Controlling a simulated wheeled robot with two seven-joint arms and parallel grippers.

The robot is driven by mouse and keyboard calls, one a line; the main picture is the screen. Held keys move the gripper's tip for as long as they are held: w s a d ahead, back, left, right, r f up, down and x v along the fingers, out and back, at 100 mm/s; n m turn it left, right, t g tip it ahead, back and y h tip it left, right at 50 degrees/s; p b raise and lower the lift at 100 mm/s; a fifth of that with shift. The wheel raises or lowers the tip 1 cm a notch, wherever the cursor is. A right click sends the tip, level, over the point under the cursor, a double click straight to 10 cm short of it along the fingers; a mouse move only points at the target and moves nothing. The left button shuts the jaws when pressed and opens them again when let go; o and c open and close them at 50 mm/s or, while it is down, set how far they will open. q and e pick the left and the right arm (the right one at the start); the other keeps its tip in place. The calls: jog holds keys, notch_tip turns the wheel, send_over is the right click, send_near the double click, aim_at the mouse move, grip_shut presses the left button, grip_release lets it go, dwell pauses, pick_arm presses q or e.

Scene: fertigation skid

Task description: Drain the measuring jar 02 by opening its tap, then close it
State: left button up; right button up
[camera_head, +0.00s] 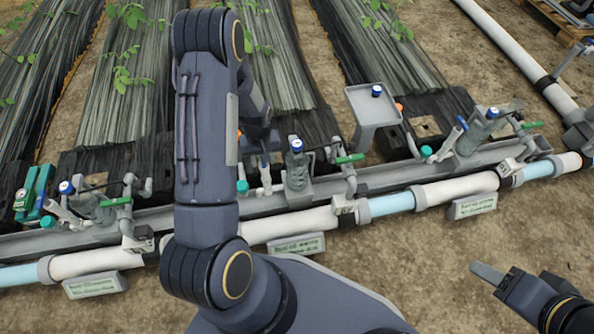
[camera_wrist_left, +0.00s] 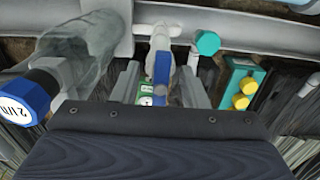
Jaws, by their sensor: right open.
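The middle station's clear measuring jar (camera_head: 297,172) stands upright by the pipe, with a blue cap (camera_head: 296,145). In the left wrist view, a jar (camera_wrist_left: 88,45) with a blue cap marked with a 2 (camera_wrist_left: 25,97) is at the left. A tap with a blue lever (camera_wrist_left: 161,72) shows between the grey fingers of my left gripper (camera_wrist_left: 160,84). The fingers are apart, with gaps beside the lever. In the head view my left arm partly hides that gripper. My right gripper (camera_head: 498,278) is open and empty at the lower right, away from the stations.
Similar jar stations stand at the left (camera_head: 100,208) and right (camera_head: 472,138). A grey raised tray (camera_head: 374,105) stands behind the pipe. A teal knob (camera_wrist_left: 207,42) is close to my left gripper; a green box with yellow knobs (camera_wrist_left: 240,82) is farther right. Bare soil lies in front.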

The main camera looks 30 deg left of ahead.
pick_arm(q)
notch_tip(320, 180, up, 10)
jog(key=p, duration=0.7)
jog(key=shift+r+p, duration=0.1)
jog(key=shift+p, duration=0.25)
